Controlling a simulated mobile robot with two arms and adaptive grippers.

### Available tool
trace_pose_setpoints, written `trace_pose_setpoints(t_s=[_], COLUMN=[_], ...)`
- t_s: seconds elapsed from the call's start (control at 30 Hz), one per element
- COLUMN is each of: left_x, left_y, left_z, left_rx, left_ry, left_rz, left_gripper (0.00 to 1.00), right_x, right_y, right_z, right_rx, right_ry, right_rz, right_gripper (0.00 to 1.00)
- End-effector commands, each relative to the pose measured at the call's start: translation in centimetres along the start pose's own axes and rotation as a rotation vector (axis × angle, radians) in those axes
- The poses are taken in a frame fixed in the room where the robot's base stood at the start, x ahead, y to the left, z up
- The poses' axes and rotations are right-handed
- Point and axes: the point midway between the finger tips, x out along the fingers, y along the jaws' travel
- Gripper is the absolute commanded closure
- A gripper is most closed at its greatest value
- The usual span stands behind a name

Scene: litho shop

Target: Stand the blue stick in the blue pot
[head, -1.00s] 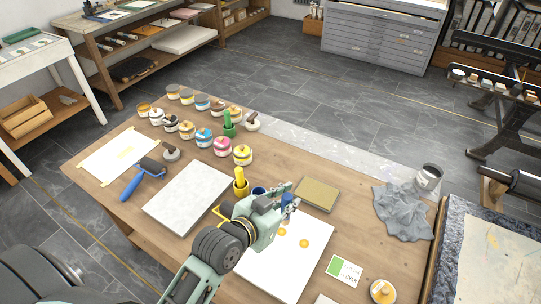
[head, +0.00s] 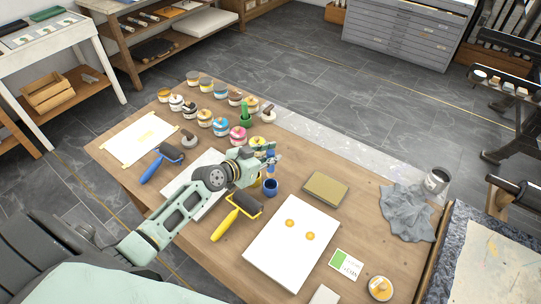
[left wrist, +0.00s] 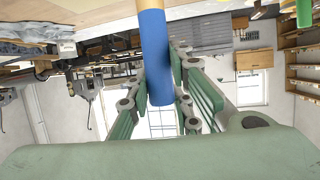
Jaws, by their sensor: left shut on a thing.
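My left gripper (head: 268,157) is shut on the blue stick (left wrist: 157,62) and holds it above the table. In the left wrist view the stick shows large between the green fingers, with a tan part at the picture's top. In the head view only a little blue (head: 270,153) shows at the fingers. The blue pot (head: 270,188) stands on the table just below the gripper in the picture, apart from the stick. My right gripper is not in view.
Ink tins (head: 221,127) and a green pot (head: 245,121) stand behind the gripper. A yellow-handled roller (head: 228,220) lies left of the blue pot, a white board (head: 290,255) in front. A brown block (head: 325,187) and grey cloth (head: 407,212) are to the right.

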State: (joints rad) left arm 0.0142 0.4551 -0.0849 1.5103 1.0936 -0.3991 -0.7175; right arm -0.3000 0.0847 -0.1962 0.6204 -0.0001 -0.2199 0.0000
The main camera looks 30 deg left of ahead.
Motion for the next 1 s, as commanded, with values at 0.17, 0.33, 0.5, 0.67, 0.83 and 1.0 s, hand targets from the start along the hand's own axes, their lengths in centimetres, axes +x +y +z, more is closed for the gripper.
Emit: trace_pose_setpoints(t_s=[0.17, 0.33, 0.5, 0.67, 0.83, 1.0], left_x=[0.6, 1.1, 1.6, 2.1, 2.6, 3.0], left_y=[0.1, 0.1, 0.1, 0.1, 0.2, 0.2], left_z=[1.5, 2.8, 4.1, 5.2, 6.2, 7.2], left_rx=[0.000, -0.001, -0.002, 0.001, 0.000, 0.001], left_ry=[-0.001, -0.001, -0.001, -0.001, 0.000, 0.000], left_rz=[0.000, 0.000, 0.000, 0.000, 0.001, 0.001], left_gripper=[1.00, 1.00, 1.00, 1.00, 1.00, 1.00], right_x=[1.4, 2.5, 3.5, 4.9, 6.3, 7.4], right_y=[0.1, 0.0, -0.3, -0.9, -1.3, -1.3], right_z=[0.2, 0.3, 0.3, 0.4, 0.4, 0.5], right_rx=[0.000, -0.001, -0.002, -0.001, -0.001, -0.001], right_ry=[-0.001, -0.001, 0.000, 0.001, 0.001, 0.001], right_rz=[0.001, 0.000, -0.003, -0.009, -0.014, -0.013], right_gripper=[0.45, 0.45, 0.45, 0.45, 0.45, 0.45])
